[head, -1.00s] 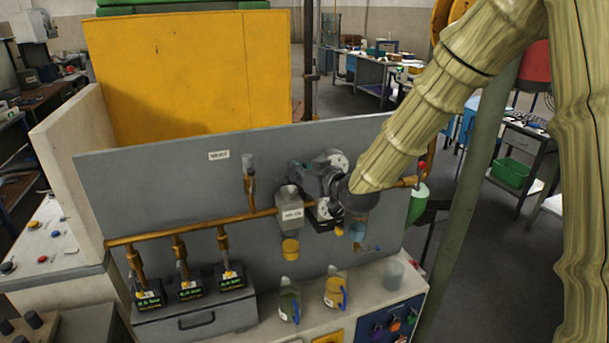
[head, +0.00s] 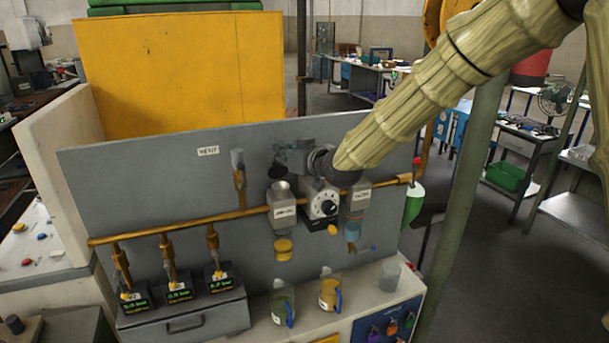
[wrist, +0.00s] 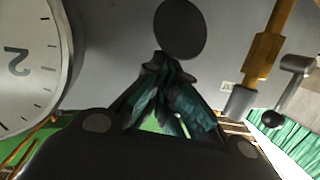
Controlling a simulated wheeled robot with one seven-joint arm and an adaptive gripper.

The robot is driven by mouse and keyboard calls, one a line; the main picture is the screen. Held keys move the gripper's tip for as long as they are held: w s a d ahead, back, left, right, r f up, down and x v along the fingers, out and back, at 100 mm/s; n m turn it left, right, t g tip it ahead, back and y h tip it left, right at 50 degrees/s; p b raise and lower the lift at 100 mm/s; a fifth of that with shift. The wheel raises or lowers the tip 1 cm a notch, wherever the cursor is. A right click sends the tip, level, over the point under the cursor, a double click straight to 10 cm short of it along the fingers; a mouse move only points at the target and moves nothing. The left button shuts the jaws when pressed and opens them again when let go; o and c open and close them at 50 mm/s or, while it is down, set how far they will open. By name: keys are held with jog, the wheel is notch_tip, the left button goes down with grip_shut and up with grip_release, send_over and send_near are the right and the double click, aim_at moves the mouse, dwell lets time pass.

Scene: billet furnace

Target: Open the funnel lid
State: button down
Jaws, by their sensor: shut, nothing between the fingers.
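The funnel (head: 281,203) is a small grey labelled vessel on the copper pipe along the grey panel, in the head view. Its pale mouth shows uncovered. A dark round disc, which looks like its lid (head: 261,164), stands raised above and behind the mouth. The lid also shows as a dark oval at the top of the wrist view (wrist: 180,29). My gripper (head: 282,152) is above the funnel, close to the lid. In the wrist view its fingertips (wrist: 163,64) are together, empty, just under the lid's edge; I cannot tell whether they touch it.
A second labelled vessel (head: 356,200) is further right. The vent valve (head: 239,180) rises left. Two jugs (head: 329,292) stand on the ledge below.

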jog(key=shift+w+a+b, duration=0.15)
jog(key=shift+w+b, duration=0.45)
jog(key=shift+w, duration=0.05)
jog(key=shift+w, duration=0.1)
jog(key=shift+r, duration=0.15)
